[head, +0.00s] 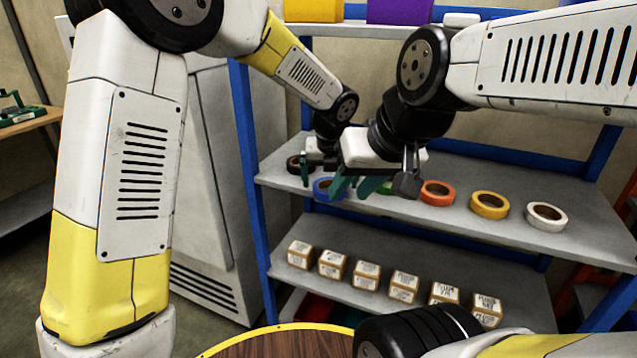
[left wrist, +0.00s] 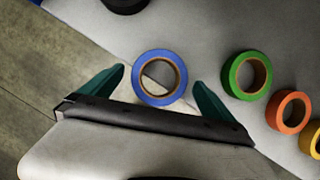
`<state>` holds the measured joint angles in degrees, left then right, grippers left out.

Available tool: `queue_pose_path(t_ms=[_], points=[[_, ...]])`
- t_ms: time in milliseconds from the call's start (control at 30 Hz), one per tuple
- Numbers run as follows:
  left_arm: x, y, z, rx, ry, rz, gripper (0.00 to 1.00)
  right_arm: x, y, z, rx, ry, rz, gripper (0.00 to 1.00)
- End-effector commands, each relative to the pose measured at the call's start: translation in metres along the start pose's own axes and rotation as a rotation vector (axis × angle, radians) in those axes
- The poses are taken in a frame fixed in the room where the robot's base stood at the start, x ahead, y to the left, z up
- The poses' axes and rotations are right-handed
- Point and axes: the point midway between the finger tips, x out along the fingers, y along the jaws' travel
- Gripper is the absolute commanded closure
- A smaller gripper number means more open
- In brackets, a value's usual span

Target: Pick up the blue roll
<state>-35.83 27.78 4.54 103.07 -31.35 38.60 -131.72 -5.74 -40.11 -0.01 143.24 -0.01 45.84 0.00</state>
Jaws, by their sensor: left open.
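The blue roll (head: 323,188) lies flat on the grey upper shelf, partly covered by my grippers in the head view. In the left wrist view the blue roll (left wrist: 140,92) shows whole, between the two teal fingers of my left gripper (left wrist: 159,76). These fingers are open, with a gap on each side of the roll. In the head view my left gripper (head: 322,178) is over the shelf at the roll. My right gripper (head: 360,188) is in front of it and hides part of it; its teal fingers overlap the scene there, so their opening is unclear.
A green roll (left wrist: 247,75) lies close right of the blue one. An orange roll (head: 437,193), a yellow roll (head: 489,205) and a white roll (head: 546,216) follow rightward. A dark roll (head: 294,165) is at the left. Several small boxes (head: 404,287) stand on the shelf below.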

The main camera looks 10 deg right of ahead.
Motion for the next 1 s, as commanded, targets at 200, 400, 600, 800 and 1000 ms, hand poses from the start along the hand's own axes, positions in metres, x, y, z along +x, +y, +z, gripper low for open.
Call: queue_pose_path(t_ms=[200,400,600,800,1000], points=[[0.0133,0.0001,-0.0001,-0.001,0.000,0.000,0.00,0.0000,0.0000,0.0000,0.000,0.000,0.000,0.64],[0.0130,0.0003,-0.0001,-0.001,-0.001,0.000,0.08,0.0000,0.0000,0.0000,0.000,0.000,0.000,0.64],[0.0129,0.0003,-0.0001,-0.002,0.000,-0.001,0.47,0.0000,0.0000,0.0000,0.000,0.000,0.000,0.64],[0.0127,0.0003,0.0001,-0.002,-0.001,-0.001,0.66,0.0000,0.0000,0.0000,0.000,0.000,0.000,0.64],[0.0116,-0.0002,0.0000,-0.002,-0.001,-0.001,0.66,0.0000,0.0000,0.0000,0.000,0.000,0.000,0.64]])
